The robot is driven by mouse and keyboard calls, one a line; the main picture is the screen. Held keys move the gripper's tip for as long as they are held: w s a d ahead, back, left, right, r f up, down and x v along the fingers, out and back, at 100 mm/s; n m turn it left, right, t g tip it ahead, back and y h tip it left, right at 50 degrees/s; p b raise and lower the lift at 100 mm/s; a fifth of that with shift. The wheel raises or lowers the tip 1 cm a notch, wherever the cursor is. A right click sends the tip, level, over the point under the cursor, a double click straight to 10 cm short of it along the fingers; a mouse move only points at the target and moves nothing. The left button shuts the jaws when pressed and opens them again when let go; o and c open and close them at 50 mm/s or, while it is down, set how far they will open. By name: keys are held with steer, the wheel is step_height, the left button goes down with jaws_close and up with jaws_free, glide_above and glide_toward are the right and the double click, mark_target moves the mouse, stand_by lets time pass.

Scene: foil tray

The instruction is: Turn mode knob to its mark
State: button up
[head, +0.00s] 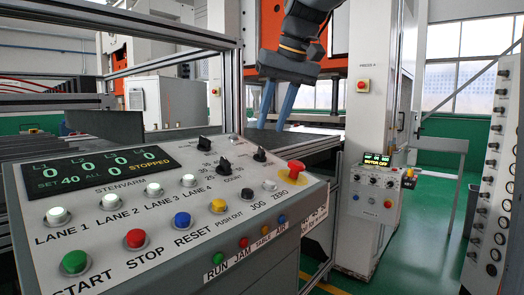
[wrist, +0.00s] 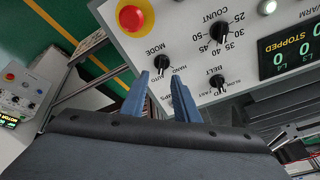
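The mode knob is a small black pointer knob on the far right part of the sloping grey panel (head: 150,215). It shows in the head view (head: 259,154) and in the wrist view (wrist: 161,62), with MODE, HAND and AUTO printed around it. Its mark and exact pointing direction are too small to tell. My gripper (head: 271,126) has two blue fingers spread apart with nothing between them. In the head view it hangs above and beyond the knob. In the wrist view the knob lies just past the gap between the fingertips (wrist: 159,76), apart from both.
A red mushroom button (head: 295,170) stands close to the mode knob. The count knob (head: 225,163) and belt knob (head: 203,143) are nearby. Several coloured push buttons and a display (head: 95,172) fill the nearer panel. A metal frame post (head: 236,70) rises behind it.

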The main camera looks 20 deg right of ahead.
mark_target(262, 149)
steer(key=p+x, duration=0.1)
steer(key=x, duration=0.6)
steer(key=shift+a+f, duration=0.15)
steer(key=shift+a, duration=0.05)
jaws_close()
